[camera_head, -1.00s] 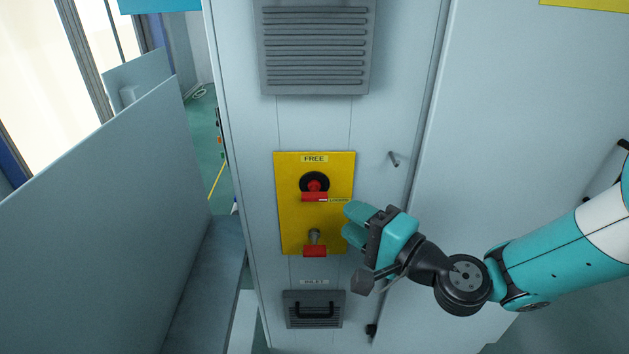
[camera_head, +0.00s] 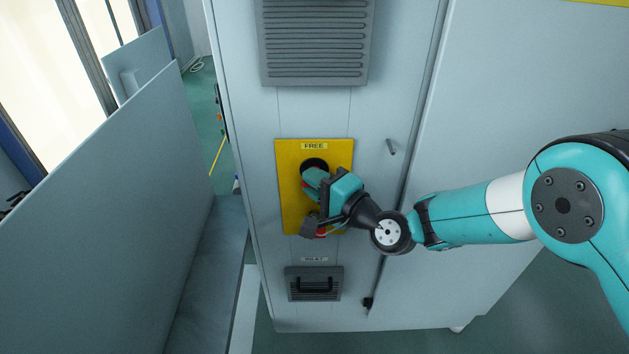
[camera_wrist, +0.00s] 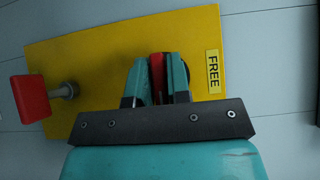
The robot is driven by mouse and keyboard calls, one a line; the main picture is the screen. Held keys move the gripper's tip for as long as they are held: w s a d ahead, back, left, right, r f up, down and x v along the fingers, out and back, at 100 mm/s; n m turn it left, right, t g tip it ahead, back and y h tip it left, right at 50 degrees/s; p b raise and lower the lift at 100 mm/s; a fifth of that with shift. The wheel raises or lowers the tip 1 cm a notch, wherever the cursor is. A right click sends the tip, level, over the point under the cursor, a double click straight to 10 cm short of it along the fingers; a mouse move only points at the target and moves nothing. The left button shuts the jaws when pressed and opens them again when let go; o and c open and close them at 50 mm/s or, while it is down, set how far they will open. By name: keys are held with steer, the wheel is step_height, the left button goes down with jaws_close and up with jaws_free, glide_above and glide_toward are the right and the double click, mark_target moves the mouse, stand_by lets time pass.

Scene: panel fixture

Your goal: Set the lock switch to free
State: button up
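The lock switch has a black round base (camera_head: 314,165) on the upper part of a yellow panel (camera_head: 288,215), below a label reading FREE (camera_head: 314,146). Its red handle (camera_wrist: 157,78) shows between the two teal fingers in the wrist view. My gripper (camera_wrist: 157,80) is closed in on the handle from both sides, with little or no gap visible. In the head view my gripper (camera_head: 312,182) covers most of the switch, so the handle's angle is hard to tell there. The FREE label also shows at the right in the wrist view (camera_wrist: 213,58).
A second red handle on a grey shaft (camera_wrist: 31,98) sits lower on the panel, mostly hidden behind my gripper in the head view. A black inlet box with a handle (camera_head: 314,284) is below. A small peg (camera_head: 391,147) sticks out to the right. A vent (camera_head: 314,42) is above.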

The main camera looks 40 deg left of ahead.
jaws_close()
steer(key=n+h+p, duration=0.1)
steer(key=n+h, duration=0.1)
steer(key=shift+r+h, duration=0.15)
steer(key=shift+h, duration=0.15)
steer(key=n+h, duration=0.2)
steer(key=h, duration=0.1)
steer(key=shift+n+t, duration=0.4)
steer(key=h, duration=0.1)
steer(key=n+t+h+b, duration=0.1)
steer(key=n+h+b, duration=0.1)
steer(key=h, duration=0.1)
steer(key=shift+s+f+t, duration=0.1)
steer(key=shift+f+t, duration=0.15)
steer(key=shift+t, duration=0.15)
steer(key=shift+n+t+h+b, duration=0.65)
steer(key=shift+n+t+h, duration=0.35)
steer(key=shift+h, duration=0.5)
